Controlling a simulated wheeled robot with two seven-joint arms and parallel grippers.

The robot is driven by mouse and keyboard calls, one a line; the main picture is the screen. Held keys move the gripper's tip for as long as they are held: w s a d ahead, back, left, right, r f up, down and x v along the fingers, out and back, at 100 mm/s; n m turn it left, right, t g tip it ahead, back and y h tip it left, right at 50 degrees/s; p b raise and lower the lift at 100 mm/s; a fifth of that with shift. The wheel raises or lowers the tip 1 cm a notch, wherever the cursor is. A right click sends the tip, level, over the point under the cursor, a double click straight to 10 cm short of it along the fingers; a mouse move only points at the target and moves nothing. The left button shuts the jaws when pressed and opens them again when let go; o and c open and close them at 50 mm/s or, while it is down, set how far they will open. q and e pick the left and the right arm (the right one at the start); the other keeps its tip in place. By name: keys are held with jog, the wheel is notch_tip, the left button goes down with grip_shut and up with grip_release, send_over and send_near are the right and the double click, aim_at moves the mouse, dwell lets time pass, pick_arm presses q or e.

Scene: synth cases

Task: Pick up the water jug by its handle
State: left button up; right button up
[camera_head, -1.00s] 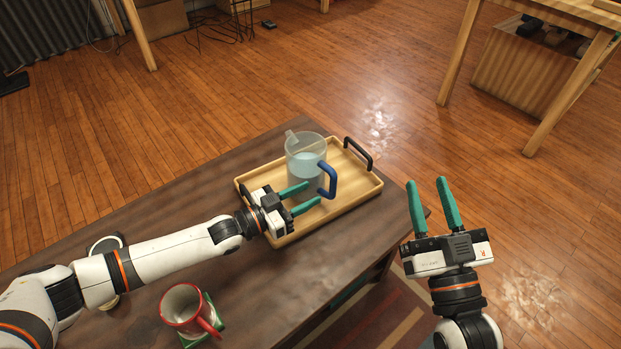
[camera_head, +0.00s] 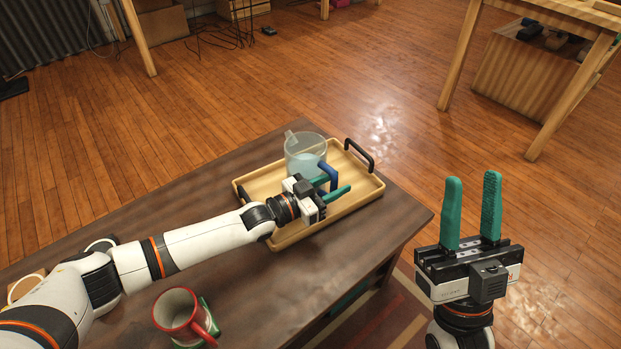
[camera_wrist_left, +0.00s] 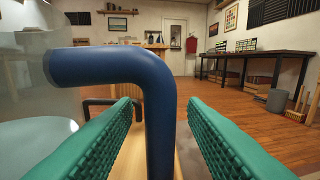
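The clear water jug (camera_head: 304,152) with pale blue water stands on a wooden tray (camera_head: 262,186). Its blue handle (camera_head: 331,172) sticks out toward the near right. My left gripper (camera_head: 335,187) is open at the handle, its green fingers pointing right. In the left wrist view the handle (camera_wrist_left: 160,95) rises between the two open fingers, with a gap on each side; the jug's wall (camera_wrist_left: 35,90) is at the left. My right gripper (camera_head: 470,212) is open and empty, out past the table's right edge.
A red and white mug (camera_head: 178,312) stands near the front of the dark table (camera_head: 200,190). The tray has a black handle (camera_head: 359,154) at its far right. Open floor lies beyond the table, with a wooden table (camera_head: 455,60) at the upper right.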

pick_arm(q)
grip_shut()
dwell(1.4)
jog(key=shift+w+r, duration=0.1)
jog(key=shift+r, duration=0.05)
